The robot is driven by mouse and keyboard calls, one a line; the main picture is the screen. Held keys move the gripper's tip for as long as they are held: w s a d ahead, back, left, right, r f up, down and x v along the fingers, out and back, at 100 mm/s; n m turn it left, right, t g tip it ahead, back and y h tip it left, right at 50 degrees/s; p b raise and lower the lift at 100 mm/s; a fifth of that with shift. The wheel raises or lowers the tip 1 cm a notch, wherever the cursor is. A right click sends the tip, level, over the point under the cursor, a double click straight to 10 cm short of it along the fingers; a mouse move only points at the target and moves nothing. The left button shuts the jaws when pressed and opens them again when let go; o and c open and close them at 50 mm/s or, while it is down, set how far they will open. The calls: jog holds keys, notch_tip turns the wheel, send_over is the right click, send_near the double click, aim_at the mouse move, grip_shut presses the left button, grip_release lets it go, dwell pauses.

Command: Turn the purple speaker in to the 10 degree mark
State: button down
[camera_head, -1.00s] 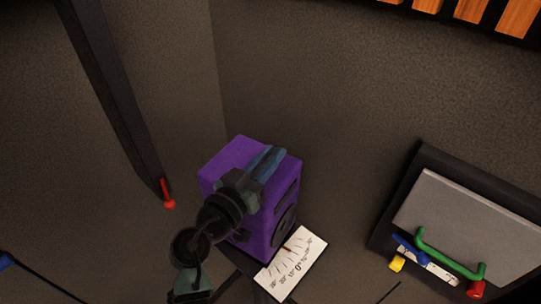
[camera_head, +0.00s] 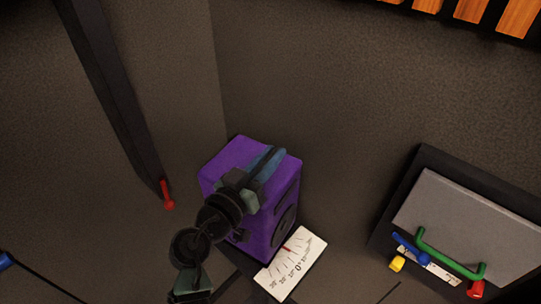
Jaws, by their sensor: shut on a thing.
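The purple speaker (camera_head: 226,159) stands upright on a dark stand in the middle of the view, its dark round drivers facing lower right. A white scale card (camera_head: 292,263) with black degree marks lies at its front foot. A red pointer (camera_head: 288,249) shows at the card's upper edge, near the middle marks; the exact reading is too small to tell. My gripper (camera_head: 264,163) is over the speaker's top, shut on the speaker. My gripper and wrist hide part of the speaker's top and left side.
At right is a grey panel (camera_head: 470,215) with a green handle (camera_head: 440,258) and red, blue and yellow knobs. A dark post (camera_head: 115,95) with a red peg (camera_head: 167,193) is at left. Wooden slats (camera_head: 475,8) are at top right.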

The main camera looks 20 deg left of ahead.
jog(key=h+b, duration=0.1)
jog(key=b, duration=0.1)
jog(key=shift+f+m+b, duration=0.25)
jog(key=shift+m+b, duration=0.05)
jog(key=shift+b, duration=0.05)
jog(key=m+h+b, duration=0.1)
jog(key=b, duration=0.1)
jog(key=m+g+h+b, duration=0.1)
jog(key=h+b, duration=0.1)
jog(key=b, duration=0.1)
jog(key=shift+s, duration=0.4)
jog(key=shift+s+m+g+h+b, duration=0.15)
jog(key=shift+m+g+h+b, duration=0.25)
jog(key=shift+b, duration=0.65)
jog(key=shift+s+d+r+h, duration=0.15)
jog(key=shift+r+h, duration=0.1)
jog(key=shift+h, duration=0.15)
jog(key=c, duration=0.8)
grip_release()
jog(key=shift+c, duration=0.2)
